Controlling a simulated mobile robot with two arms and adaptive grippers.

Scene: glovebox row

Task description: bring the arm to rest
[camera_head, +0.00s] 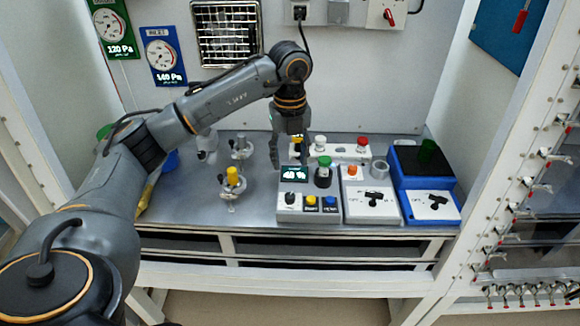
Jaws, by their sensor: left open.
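My left arm comes in from the left and bends down over the bench (188,204). My left gripper (288,158) points down with its fingers apart, just behind the grey control box (309,203) with a lit display. Nothing shows clearly between the fingers, and I cannot tell whether the tips touch anything. Part of a white panel with a red button (361,148) is hidden behind the gripper. My right gripper is not in view.
A yellow-topped fixture (233,178) stands left. Gauges (161,55) hang on the back wall.

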